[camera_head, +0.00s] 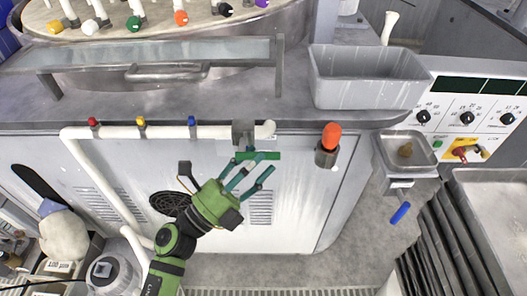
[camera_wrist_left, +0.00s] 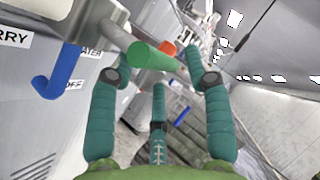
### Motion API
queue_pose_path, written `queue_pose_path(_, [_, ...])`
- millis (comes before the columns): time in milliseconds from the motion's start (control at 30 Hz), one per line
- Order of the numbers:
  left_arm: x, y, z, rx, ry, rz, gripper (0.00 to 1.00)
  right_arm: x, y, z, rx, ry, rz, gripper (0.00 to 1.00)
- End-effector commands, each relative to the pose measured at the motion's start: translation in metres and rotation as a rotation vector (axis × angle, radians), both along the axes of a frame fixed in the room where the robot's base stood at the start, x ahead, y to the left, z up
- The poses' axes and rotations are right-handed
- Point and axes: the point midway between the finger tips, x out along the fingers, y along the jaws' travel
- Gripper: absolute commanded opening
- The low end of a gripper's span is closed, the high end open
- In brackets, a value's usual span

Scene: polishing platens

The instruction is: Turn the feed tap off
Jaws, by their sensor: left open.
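The feed tap appears to be the grey valve (camera_head: 243,133) on the white pipe, with a green lever handle (camera_head: 262,156) lying level across the picture. My left gripper (camera_head: 250,172) is at the handle, its teal fingers spread open around it. In the left wrist view the green handle (camera_wrist_left: 150,56) lies between and just beyond the open fingers (camera_wrist_left: 158,85). I cannot tell whether a finger touches it. My right gripper is not in view.
The white pipe (camera_head: 165,132) carries red, yellow and blue knobs along the cabinet front. An orange-topped holder (camera_head: 328,150) stands right of the tap. A grey basin (camera_head: 365,80) is above. In the wrist view a blue hooked piece (camera_wrist_left: 60,72) is left of the handle.

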Motion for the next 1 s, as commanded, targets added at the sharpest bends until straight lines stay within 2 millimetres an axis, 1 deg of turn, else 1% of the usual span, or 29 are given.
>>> queue_pose_path(33, [0.005,-0.005,0.006,-0.003,-0.001,0.000,0.50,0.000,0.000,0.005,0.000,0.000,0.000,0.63])
queue_pose_path(200, [0.014,-0.016,0.010,-0.001,0.001,0.002,0.50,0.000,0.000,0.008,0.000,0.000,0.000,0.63])
queue_pose_path(500, [0.015,-0.018,0.009,-0.001,0.004,0.000,0.50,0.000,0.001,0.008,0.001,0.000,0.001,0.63])
queue_pose_path(533, [0.015,-0.018,0.009,-0.001,0.004,0.000,0.42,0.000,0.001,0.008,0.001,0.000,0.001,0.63])
queue_pose_path(567, [0.015,-0.018,0.009,-0.001,0.004,0.000,0.30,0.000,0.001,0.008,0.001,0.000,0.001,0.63])
queue_pose_path(600, [0.015,-0.018,0.009,-0.001,0.004,0.000,0.14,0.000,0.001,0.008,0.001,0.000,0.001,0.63])
queue_pose_path(633, [0.015,-0.018,0.009,-0.001,0.004,0.000,0.02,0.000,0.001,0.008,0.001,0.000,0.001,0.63])
queue_pose_path(667, [0.015,-0.018,0.009,-0.001,0.004,0.000,0.00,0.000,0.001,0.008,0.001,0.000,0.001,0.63])
queue_pose_path(1000, [0.015,-0.018,0.010,0.010,0.004,0.000,0.00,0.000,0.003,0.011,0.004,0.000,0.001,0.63])
